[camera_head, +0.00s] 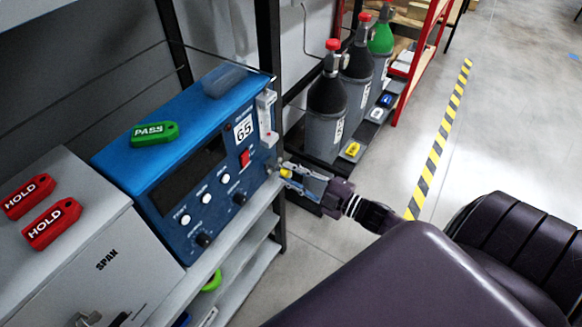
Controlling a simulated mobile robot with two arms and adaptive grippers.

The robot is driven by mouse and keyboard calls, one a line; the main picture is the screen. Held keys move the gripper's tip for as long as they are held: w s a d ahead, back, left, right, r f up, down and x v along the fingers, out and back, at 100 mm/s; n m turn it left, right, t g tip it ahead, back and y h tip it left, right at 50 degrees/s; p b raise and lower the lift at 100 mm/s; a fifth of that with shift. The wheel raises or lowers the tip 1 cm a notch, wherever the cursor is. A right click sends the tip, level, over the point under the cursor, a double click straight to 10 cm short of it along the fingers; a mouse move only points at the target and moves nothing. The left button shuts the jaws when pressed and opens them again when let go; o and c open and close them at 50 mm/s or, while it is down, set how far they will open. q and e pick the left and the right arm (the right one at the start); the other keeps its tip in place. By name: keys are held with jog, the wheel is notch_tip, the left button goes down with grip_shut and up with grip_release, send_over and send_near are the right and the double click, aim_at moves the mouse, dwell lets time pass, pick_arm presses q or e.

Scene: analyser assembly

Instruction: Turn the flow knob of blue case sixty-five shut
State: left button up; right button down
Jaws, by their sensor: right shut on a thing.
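The blue case sixty-five (180,177) stands on a shelf, with a white "65" label, a dark display, a red switch, white buttons and black dials on its front. A small yellow knob (286,173), which I take for the flow knob, sits low at the case's right end. My right gripper (283,172) reaches in from the right and is shut on this knob. The fingers partly hide it, so its turn angle cannot be read. My left gripper is not in view.
A green "PASS" tag (155,133) lies on the case. A grey "SPAN" box (100,262) with red "HOLD" tags (52,224) stands at left. Gas cylinders (326,112) stand behind the gripper. A dark shelf post (270,60) rises close by.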

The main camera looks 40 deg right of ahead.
dwell(0.3)
jog(key=c, duration=1.7)
grip_release()
jog(key=v, duration=1.2)
jog(key=shift+f, duration=0.1)
